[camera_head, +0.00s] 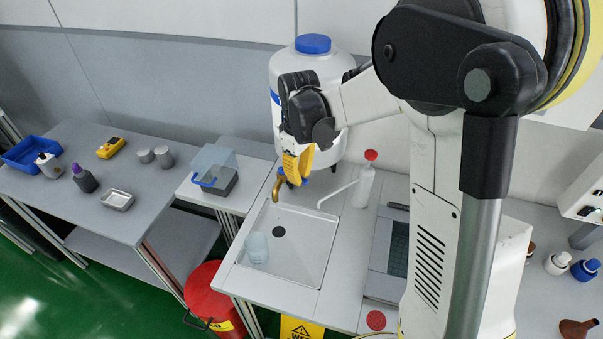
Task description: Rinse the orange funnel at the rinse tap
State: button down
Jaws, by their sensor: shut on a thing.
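My gripper (297,166), with yellow-orange fingers, is above the back edge of the sink, in front of the large white tank. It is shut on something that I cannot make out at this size. The brass-coloured rinse tap (277,188) is just below and left of the fingers, bending over the sink (305,242). I cannot tell whether they touch. No orange funnel shows clearly at the gripper.
A pale translucent cup (256,247) is in the sink. A white bottle with a red top and long spout (362,187) stands right of it. The white tank (312,60) is behind my gripper. A red bin (210,292) stands on the floor at left.

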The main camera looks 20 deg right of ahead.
jog(key=shift+s, duration=0.1)
jog(key=c, duration=1.4)
grip_release()
notch_tip(320, 180, up, 12)
jog(key=shift+f, duration=0.1)
